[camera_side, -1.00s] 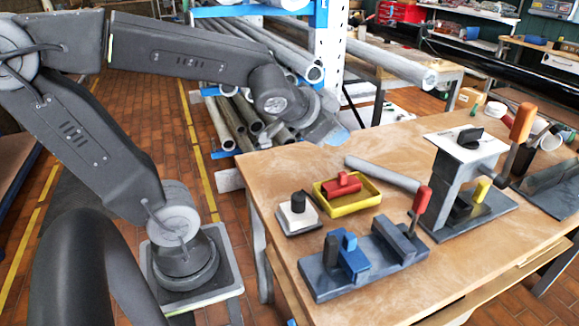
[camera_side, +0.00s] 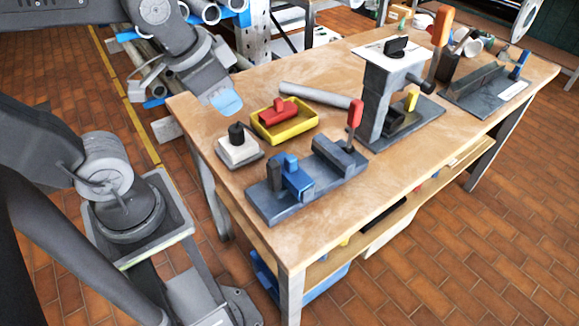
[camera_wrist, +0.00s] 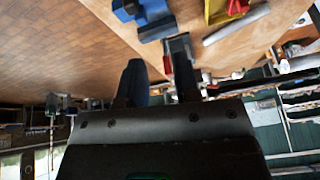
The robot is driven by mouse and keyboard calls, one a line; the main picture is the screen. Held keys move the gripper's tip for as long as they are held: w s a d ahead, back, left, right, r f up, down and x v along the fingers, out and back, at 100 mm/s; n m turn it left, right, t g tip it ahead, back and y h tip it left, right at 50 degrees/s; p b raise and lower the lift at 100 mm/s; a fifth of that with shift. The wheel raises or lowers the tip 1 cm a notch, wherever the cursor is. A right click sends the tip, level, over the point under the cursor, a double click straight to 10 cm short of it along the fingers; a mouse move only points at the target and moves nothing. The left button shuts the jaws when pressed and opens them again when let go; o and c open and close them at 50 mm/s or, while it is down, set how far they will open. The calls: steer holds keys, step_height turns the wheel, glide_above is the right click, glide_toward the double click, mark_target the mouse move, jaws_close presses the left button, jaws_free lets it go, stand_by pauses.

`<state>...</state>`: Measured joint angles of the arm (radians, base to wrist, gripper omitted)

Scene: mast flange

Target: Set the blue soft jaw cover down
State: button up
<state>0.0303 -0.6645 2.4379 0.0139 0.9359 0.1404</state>
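My gripper (camera_side: 222,95) hangs over the left back edge of the bench, above and left of the yellow tray. A light blue piece (camera_side: 226,103), likely the soft jaw cover, is at its tip. In the wrist view, my gripper (camera_wrist: 158,75) shows two dark fingers with a gap between them. The left finger looks wider and dark blue, perhaps from the cover (camera_wrist: 132,80). How the blue piece is held is unclear. A grey fixture (camera_side: 335,185) on the bench carries another blue block (camera_side: 293,178) and a red-handled lever.
A yellow tray (camera_side: 300,130) holds a red part. A white-topped block with a black knob (camera_side: 238,145) stands beside it. A grey tube (camera_side: 315,95) lies behind. A tall press (camera_side: 378,95) stands farther right. The bench's front strip (camera_side: 400,185) is clear.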

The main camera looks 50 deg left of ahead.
steer(key=w+d+m+g, duration=0.3)
steer(key=w+m, duration=0.3)
steer(key=m, duration=0.2)
steer(key=m+g+y, duration=0.1)
steer(key=m+g, duration=0.1)
steer(key=m, duration=0.6)
glide_toward(291, 158)
steer(key=f, duration=0.7)
steer(key=a+f, duration=0.1)
steer(key=f, duration=0.2)
steer(key=shift+f, duration=0.4)
steer(key=shift+c, duration=0.4)
jaws_close()
